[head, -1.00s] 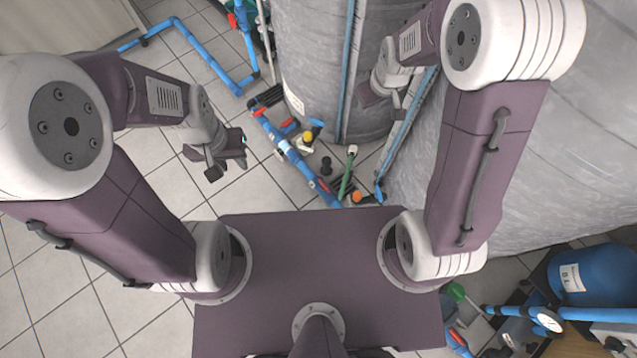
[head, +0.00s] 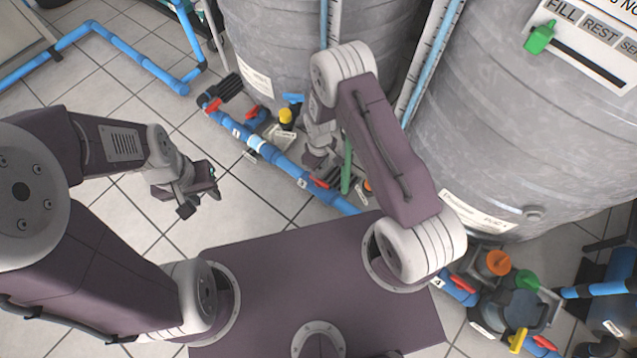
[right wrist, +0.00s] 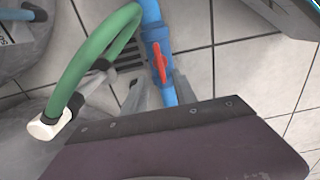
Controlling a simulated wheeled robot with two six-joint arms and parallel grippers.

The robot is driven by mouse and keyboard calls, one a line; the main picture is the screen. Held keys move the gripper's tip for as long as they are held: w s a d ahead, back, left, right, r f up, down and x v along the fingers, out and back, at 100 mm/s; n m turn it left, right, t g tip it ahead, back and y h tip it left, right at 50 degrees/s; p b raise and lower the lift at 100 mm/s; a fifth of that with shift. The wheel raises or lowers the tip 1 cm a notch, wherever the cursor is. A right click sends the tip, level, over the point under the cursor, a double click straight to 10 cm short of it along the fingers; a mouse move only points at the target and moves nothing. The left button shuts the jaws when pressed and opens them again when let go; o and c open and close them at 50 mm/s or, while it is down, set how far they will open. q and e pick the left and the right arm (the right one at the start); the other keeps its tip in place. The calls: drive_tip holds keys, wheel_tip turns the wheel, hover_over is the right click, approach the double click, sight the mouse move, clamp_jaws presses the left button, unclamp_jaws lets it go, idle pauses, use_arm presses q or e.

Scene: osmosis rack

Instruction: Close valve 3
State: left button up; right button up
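Valve 3 is on the blue pipe near the floor, beside the label "3" (head: 302,183). Its red handle (head: 320,183) lies roughly along the pipe and also shows in the right wrist view (right wrist: 161,62). My right gripper (right wrist: 162,88) appears open, with one grey finger on each side of the blue pipe, just below the red handle in that view. I cannot tell whether it touches. In the head view the right gripper (head: 318,163) is partly hidden by its arm. My left gripper (head: 200,200) is open and empty above the tiles at left.
A green hose (right wrist: 95,55) runs close beside the valve. Grey tanks (head: 520,130) stand behind it. Other red handles (head: 212,105) sit along the same pipe, and valve 4 (head: 462,284) is at lower right.

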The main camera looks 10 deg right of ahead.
sight(319, 180)
wheel_tip(319, 180, down, 9)
drive_tip(key=b, duration=0.7)
drive_tip(key=shift+f, duration=0.1)
drive_tip(key=shift+c, duration=0.3)
clamp_jaws()
